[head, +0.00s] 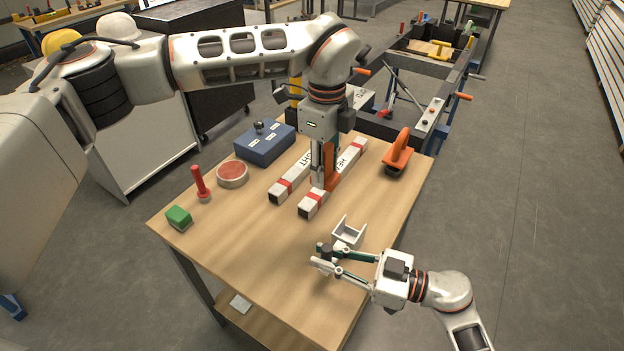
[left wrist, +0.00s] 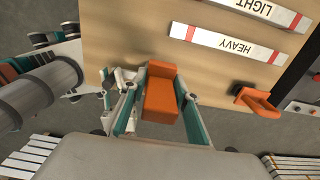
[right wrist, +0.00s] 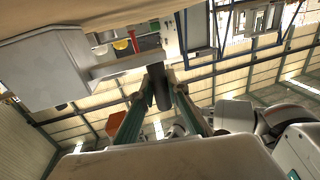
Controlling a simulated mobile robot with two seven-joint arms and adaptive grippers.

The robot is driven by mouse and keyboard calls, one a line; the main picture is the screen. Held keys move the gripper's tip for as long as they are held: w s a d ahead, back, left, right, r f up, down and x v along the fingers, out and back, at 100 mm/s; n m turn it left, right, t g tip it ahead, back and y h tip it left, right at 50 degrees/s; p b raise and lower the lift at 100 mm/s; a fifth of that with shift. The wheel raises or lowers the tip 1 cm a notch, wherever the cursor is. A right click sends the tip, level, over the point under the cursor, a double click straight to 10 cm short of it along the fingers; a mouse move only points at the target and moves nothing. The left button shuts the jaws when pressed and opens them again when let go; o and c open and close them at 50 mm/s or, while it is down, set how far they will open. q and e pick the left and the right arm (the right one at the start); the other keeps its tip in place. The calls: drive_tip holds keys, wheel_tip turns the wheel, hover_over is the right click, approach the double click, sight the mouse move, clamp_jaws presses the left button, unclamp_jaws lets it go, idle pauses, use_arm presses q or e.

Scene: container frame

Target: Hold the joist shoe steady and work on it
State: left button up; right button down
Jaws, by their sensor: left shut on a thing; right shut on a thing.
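The joist shoe (head: 348,232), a pale grey U-shaped bracket, sits near the table's right front edge. A large grey shape (right wrist: 45,70) in the right wrist view seems to be the same shoe, close up. My left gripper (head: 324,178) points down beside the HEAVY bar, beyond the shoe, shut on an orange block-like thing (left wrist: 162,95). My right gripper (head: 319,256) is low in front of the shoe, shut on a small dark piece (right wrist: 159,86). I cannot tell whether that piece joins the shoe; the fingers hide part of it.
The HEAVY bar (head: 348,161) and LIGHT bar (head: 289,181) lie on the wooden table (head: 260,245). An orange-handled tool (head: 398,152) stands at the right edge. A blue box (head: 264,145), red round tin (head: 232,175), red-handled stamp (head: 200,184) and green block (head: 179,217) are left.

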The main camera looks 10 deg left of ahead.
use_arm(q)
drive_tip(key=w+a+f, duration=0.1)
drive_tip(key=a+f, duration=0.7)
drive_tip(key=a, duration=0.5)
hover_over(273, 222)
wheel_tip(273, 222, down, 6)
drive_tip(key=shift+r, duration=0.1)
drive_tip(key=shift+f, duration=2.2)
drive_tip(key=shift+f, duration=0.15)
drive_tip(key=o, duration=1.1)
